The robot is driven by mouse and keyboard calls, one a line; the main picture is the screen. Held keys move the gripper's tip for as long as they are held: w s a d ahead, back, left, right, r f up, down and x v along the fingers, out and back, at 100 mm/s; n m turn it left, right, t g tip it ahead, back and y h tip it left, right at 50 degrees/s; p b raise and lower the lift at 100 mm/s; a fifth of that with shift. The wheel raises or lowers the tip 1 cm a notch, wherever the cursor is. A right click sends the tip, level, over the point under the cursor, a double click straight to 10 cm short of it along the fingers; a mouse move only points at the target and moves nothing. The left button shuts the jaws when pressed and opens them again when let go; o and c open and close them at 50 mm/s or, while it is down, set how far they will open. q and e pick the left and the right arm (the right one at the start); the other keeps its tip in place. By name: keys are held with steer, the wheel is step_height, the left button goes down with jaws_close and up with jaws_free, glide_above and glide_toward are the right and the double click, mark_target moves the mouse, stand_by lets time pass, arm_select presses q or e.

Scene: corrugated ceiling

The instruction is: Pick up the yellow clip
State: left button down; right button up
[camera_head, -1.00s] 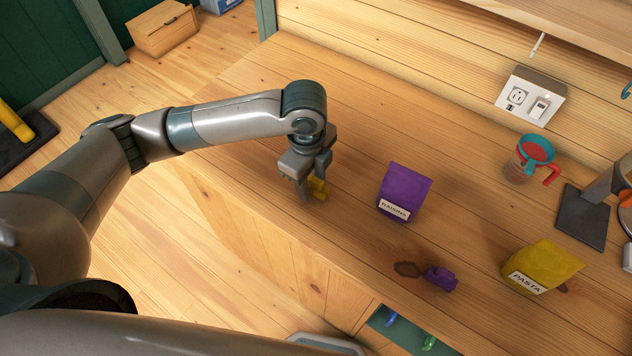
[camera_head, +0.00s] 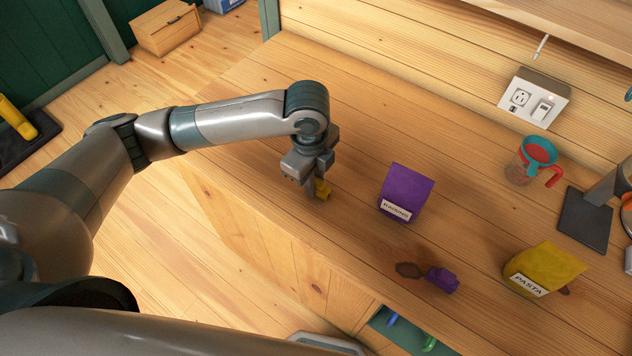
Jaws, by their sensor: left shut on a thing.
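The yellow clip (camera_head: 323,189) is at the fingertips of my left gripper (camera_head: 316,188), over the wooden counter near its front edge. The left gripper points down and is shut on the clip; the fingers hide part of it. I cannot tell whether the clip still touches the counter. My right gripper is not in view.
A purple raisins bag (camera_head: 406,193) stands just right of the left gripper. A purple clip (camera_head: 442,280) lies near the front edge. A yellow pasta bag (camera_head: 543,268) and a measuring cup (camera_head: 531,163) are further right. The counter behind the gripper is clear.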

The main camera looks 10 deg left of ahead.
arm_select(q)
step_height(320, 180, up, 10)
steer(key=shift+b, duration=1.1)
steer(key=s+a+f+n+b, duration=0.1)
steer(key=a+n, duration=0.3)
steer(key=n, duration=0.7)
steer(key=s+a+n+y+b, duration=0.1)
steer(key=a+n, duration=0.4)
steer(key=n, duration=0.6)
steer(key=shift+s+a+f+g, duration=0.3)
steer(key=shift+s+f+g, duration=0.1)
steer(key=shift+s, duration=0.4)
